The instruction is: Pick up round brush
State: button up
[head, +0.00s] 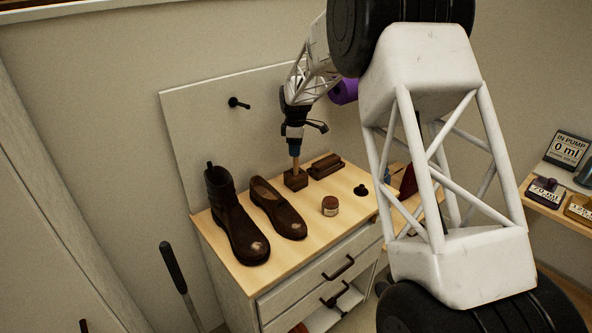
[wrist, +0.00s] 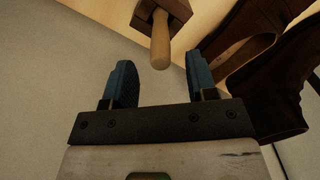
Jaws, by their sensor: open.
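The brush with an upright wooden handle (head: 296,163) stands on its dark brown block head (head: 296,181) near the back of the cabinet top. In the wrist view its pale handle (wrist: 160,42) points toward me, with the brown head behind it. My gripper (head: 294,143) is right above the handle. In the wrist view my gripper (wrist: 160,72) is open, with the handle's end showing between the two blue fingers. The fingers look apart from the handle, with a gap on each side.
A boot (head: 233,215) and a low shoe (head: 277,207) stand to the left of the brush. A flat brown brush (head: 325,166) lies close on its right. A small jar (head: 330,206) and a black knob-like piece (head: 361,190) are nearer the front. A back panel (head: 225,115) rises behind.

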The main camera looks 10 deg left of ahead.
aim_at(296, 159)
jog(key=shift+d+f, duration=0.1)
jog(key=shift+f, duration=2.5)
grip_shut()
